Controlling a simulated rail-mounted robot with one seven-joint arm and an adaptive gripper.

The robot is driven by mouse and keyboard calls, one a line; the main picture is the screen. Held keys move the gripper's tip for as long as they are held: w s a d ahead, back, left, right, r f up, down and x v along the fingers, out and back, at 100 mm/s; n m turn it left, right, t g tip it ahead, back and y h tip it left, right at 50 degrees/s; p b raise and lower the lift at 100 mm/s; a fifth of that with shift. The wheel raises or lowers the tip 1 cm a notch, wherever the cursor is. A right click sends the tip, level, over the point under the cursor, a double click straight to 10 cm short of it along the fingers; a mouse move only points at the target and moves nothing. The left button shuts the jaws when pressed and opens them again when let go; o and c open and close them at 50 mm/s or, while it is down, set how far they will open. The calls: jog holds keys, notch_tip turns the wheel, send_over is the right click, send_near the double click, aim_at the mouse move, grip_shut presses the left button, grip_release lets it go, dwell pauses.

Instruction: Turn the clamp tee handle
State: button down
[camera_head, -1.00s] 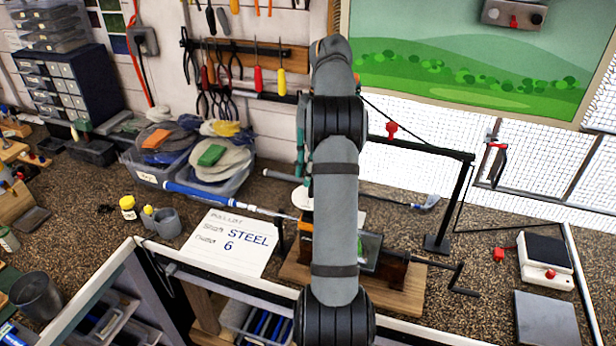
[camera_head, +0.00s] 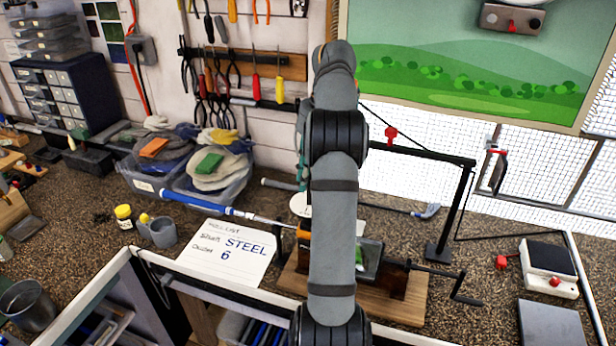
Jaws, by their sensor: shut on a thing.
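A vise-like clamp on a wooden base (camera_head: 405,306) stands at the middle of the bench, partly hidden behind my arm. A black cranked handle (camera_head: 433,270) sticks out from its right side and bends down at the end. I cannot tell whether this is the clamp tee handle. A golf club with a blue grip (camera_head: 196,202) lies to the left, its shaft running toward the clamp and passing behind my arm. A club head (camera_head: 430,211) shows on the right. My gripper is not visible; my arm covers the middle of the view.
A card marked STEEL 6 (camera_head: 226,262) lies left of the clamp. A black stand (camera_head: 457,205) rises behind the handle. A white box with a red knob (camera_head: 548,268) and a grey plate (camera_head: 548,325) are at right. Bins of rags (camera_head: 208,190) stand at back left.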

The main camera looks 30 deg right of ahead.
jog(key=shift+w+a+r, duration=0.1)
jog(key=shift+a+r, duration=0.05)
jog(key=shift+a, duration=0.05)
jog(key=c, duration=1.5)
grip_release()
jog(key=shift+c, duration=0.2)
jog(key=shift+o, duration=0.9)
jog(key=shift+d, duration=0.1)
